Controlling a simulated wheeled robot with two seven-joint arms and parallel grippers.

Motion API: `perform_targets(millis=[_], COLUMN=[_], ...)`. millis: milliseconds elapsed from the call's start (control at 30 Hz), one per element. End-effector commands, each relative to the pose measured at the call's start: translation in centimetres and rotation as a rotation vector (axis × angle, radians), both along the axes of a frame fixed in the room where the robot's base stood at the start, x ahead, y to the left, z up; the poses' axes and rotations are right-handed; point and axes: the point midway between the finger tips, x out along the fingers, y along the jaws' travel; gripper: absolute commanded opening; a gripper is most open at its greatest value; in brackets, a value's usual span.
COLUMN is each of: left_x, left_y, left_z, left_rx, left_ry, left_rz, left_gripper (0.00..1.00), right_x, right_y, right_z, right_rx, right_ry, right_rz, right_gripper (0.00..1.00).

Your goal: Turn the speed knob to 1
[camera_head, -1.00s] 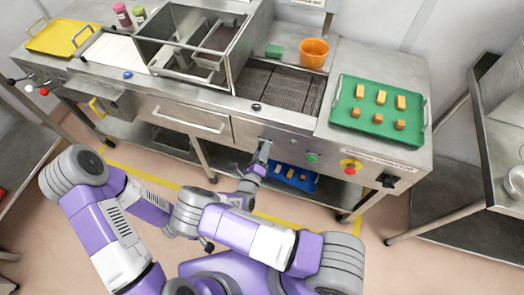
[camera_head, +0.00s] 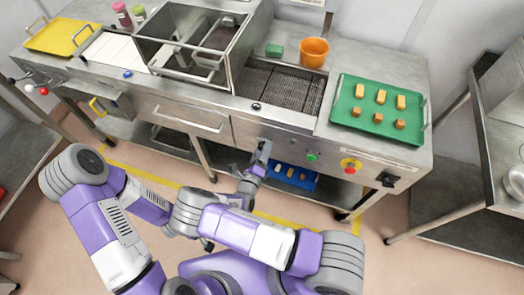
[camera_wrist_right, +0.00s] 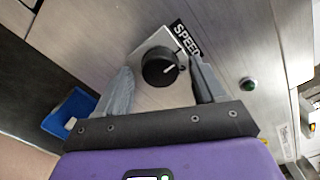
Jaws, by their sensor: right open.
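My right gripper (camera_wrist_right: 160,68) is open, with one finger on each side of the knob. Gaps show between fingers and knob, so I see no grip. In the head view my right gripper (camera_head: 263,149) is at the machine's front panel and hides the knob.
A green indicator (camera_head: 312,156) and a red stop button on yellow (camera_head: 350,165) sit right of the gripper on the panel. A blue bin (camera_head: 291,178) is below. A green tray (camera_head: 343,119) with several bars and an orange bucket (camera_head: 314,51) stand on top.

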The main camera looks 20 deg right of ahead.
Motion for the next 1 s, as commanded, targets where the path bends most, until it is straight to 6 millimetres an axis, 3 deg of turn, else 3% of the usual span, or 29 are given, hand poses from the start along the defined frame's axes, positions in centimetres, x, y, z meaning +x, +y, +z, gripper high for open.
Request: perform_targets(millis=[400,1000], left_x=[0.0,0.0], left_y=[0.0,0.0], left_z=[0.7,0.7], left_rx=[0.0,0.0], left_ry=[0.0,0.0], left_rz=[0.0,0.0], left_gripper=[0.44,0.44], right_x=[-5.2,-5.8], right_y=[3.6,3.9], right_z=[0.1,0.0], right_rx=[-0.001,-0.001], right_ry=[0.0,0.001], right_rz=[0.002,0.0], right_gripper=[0.69,0.69])
